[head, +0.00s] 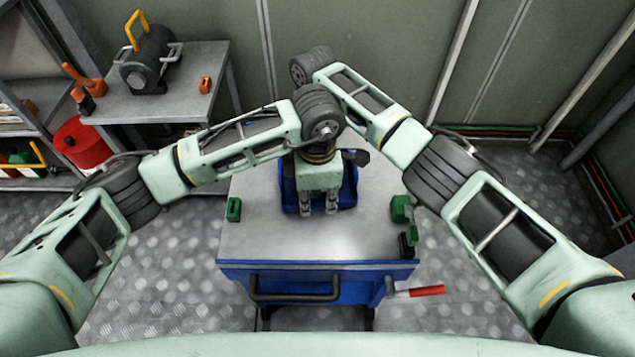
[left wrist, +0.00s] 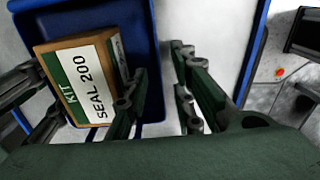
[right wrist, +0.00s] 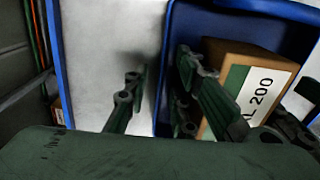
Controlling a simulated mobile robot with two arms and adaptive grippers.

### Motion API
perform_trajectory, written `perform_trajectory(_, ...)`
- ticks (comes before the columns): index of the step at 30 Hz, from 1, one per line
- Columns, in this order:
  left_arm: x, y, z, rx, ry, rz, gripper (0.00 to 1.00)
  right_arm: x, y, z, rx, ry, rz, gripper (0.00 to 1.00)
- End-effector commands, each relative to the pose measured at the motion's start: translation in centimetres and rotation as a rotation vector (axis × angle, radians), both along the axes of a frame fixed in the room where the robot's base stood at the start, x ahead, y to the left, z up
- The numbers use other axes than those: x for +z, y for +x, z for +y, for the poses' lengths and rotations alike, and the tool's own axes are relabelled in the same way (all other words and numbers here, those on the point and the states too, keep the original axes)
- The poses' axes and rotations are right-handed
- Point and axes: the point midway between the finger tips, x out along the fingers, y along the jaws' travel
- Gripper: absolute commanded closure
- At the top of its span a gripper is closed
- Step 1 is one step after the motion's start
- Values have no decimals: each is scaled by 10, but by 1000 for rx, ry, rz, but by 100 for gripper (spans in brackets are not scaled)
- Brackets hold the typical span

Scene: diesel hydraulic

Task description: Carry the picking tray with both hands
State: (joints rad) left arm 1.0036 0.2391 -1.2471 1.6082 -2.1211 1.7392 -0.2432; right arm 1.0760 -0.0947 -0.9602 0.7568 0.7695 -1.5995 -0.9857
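The blue picking tray (head: 348,192) lies on the cart top, partly hidden under my arms. In the left wrist view the tray (left wrist: 152,30) holds a brown carton (left wrist: 80,75) labelled "KIT SEAL 200". My left gripper (head: 319,208) is over the tray in the head view. Its fingers (left wrist: 160,85) are apart, one on each side of a tray wall, with a gap. My right gripper (right wrist: 160,85) is also open at the tray's opposite wall (right wrist: 163,75), one finger inside and one outside. The head view hides it behind the left arm.
The cart top (head: 260,235) has green blocks at its left (head: 233,210) and right (head: 401,208) edges and a black item (head: 407,246) at the front right. A grey bench (head: 150,105) stands at the back left.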

Motion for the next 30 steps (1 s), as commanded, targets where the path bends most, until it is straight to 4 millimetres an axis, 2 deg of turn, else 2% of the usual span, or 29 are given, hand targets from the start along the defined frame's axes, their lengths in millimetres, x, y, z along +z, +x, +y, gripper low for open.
perform_trajectory(9, 51, 2, -1, -1, -4, -6, 77, -1, 0, 0, 0, -1, 1, 77)
perform_trajectory(12, 63, 2, -2, -3, -10, -10, 77, -3, -2, -1, 0, -2, 5, 77)
perform_trajectory(17, 71, 1, -5, -8, -16, -11, 77, -1, -2, -1, 0, -6, 5, 77)
perform_trajectory(20, 72, 1, -6, -9, -17, -10, 77, 9, -1, 0, 1, -4, 2, 77)
perform_trajectory(30, 71, 0, -6, -10, -15, -9, 77, 64, 2, 3, 5, 4, -8, 77)
